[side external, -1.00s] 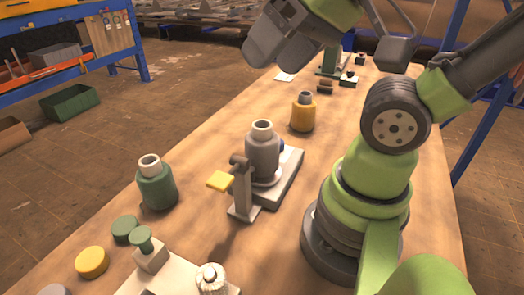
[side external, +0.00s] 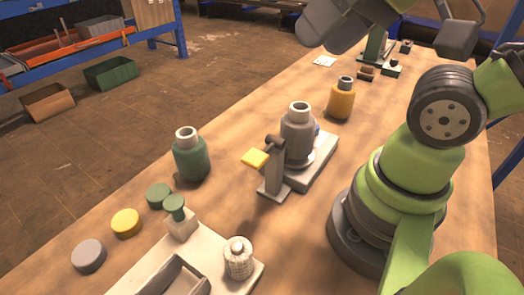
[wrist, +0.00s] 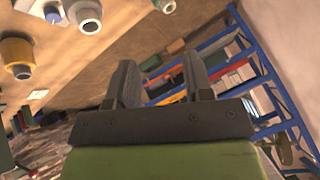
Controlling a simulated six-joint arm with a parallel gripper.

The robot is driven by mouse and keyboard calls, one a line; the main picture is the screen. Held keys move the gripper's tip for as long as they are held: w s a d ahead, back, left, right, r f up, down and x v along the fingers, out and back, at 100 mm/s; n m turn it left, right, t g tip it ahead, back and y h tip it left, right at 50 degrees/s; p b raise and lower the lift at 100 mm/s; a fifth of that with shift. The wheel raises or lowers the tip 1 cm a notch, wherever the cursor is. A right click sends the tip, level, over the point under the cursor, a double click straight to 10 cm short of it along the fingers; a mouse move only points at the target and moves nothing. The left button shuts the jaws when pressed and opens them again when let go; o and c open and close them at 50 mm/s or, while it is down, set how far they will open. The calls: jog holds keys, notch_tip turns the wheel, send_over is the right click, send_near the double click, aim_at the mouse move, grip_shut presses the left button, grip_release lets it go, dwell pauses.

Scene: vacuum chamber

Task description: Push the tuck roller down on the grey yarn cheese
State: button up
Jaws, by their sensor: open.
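The grey yarn cheese (side external: 297,135) stands upright with its tube end up on a light base plate (side external: 322,158) mid-table in the side view. Close in front of it is a grey post (side external: 273,170) with a dark rounded head (side external: 274,142) and a yellow paddle (side external: 254,158) to its left. The head looks like the tuck roller, but I cannot tell whether it touches the cheese. My gripper (side external: 335,20) is high above the table, well away from the cheese. In the wrist view its two fingers (wrist: 160,62) are apart with nothing between them.
A yellow cheese (side external: 341,101) stands behind and a green cheese (side external: 191,158) left. Green (side external: 159,196), yellow (side external: 126,222) and grey (side external: 88,255) discs lie front left. A pale plate (side external: 212,250) carries a green knob (side external: 174,207) and a ribbed white piece (side external: 239,258).

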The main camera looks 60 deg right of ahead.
jog(key=shift+w+a+n, duration=0.1)
jog(key=shift+w+n, duration=0.05)
jog(key=shift+n, duration=0.15)
jog(key=c, duration=0.3)
jog(key=shift+w+a+f+n+g, duration=0.1)
jog(key=shift+w+f+n+g, duration=0.1)
jog(key=shift+n+g, duration=0.3)
jog(key=c, duration=0.4)
jog(key=w+a+f+n+g, duration=0.1)
jog(key=n, duration=0.2)
jog(key=w+a+f+n+g, duration=0.1)
jog(key=n, duration=0.3)
jog(key=w+a+f+n+g, duration=0.1)
jog(key=n, duration=0.3)
jog(key=shift+w+f+g+h, duration=0.15)
jog(key=shift+w+g+h, duration=0.15)
jog(key=shift+h, duration=0.1)
grip_shut()
jog(key=n+g+h, duration=0.2)
jog(key=n, duration=0.9)
send_near(253, 158)
jog(key=shift+w+a+f, duration=0.1)
jog(key=shift+w+a, duration=0.05)
jog(key=shift+f, duration=0.1)
jog(key=shift+d+f, duration=0.15)
jog(key=shift+f, duration=1.5)
jog(key=shift+d+f, duration=0.2)
jog(key=shift+f, duration=1.5)
